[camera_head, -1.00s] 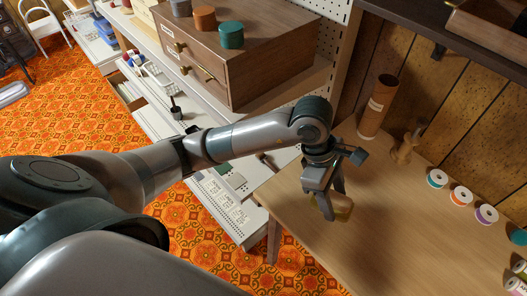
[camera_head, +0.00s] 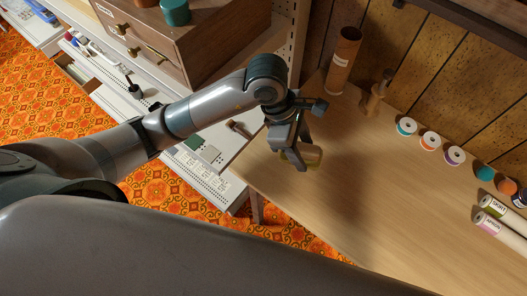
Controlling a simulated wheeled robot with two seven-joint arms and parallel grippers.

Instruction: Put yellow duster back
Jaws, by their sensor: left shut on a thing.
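My left gripper (camera_head: 296,160) reaches in from the left and points down over the near left part of the wooden table. It is shut on a small olive-yellow thing, which looks like the yellow duster (camera_head: 313,156). The fingers hide part of the duster. I cannot tell whether it touches the tabletop or hangs just above it. My right gripper is not in view.
On the table (camera_head: 390,200), a brown tube (camera_head: 342,60) and a wooden figure-like piece (camera_head: 376,92) stand by the panelled wall. Thread spools (camera_head: 429,140) and fabric rolls (camera_head: 500,235) line the right. A wooden drawer box (camera_head: 185,45) stands left. The table's middle is clear.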

